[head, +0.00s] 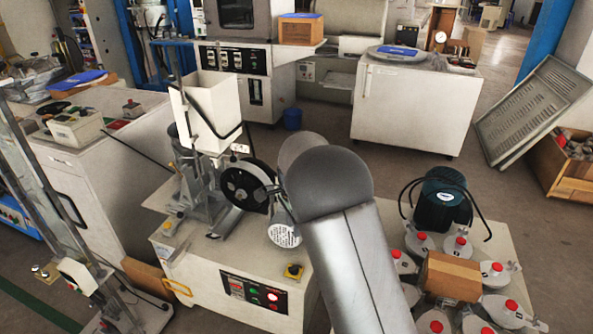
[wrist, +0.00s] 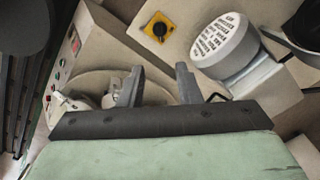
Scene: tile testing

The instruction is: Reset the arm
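My gripper (wrist: 160,82) shows in the wrist view with its two grey fingers apart and nothing between them. It is above the top of the tile testing machine (wrist: 120,35). A pale round plate (wrist: 88,84) and a small metal fitting lie beyond and to the left of the fingers. In the head view my grey arm reaches up over the right part of the same machine (head: 215,262), and the gripper is hidden there.
A round white labelled weight (wrist: 222,45) stands close to the right finger; a yellow switch (wrist: 158,28) lies beyond. Red-capped containers (head: 496,270), a cardboard box (head: 450,277) and a dark green motor (head: 441,200) crowd the arm's right. Open floor (head: 330,125) lies behind the machine.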

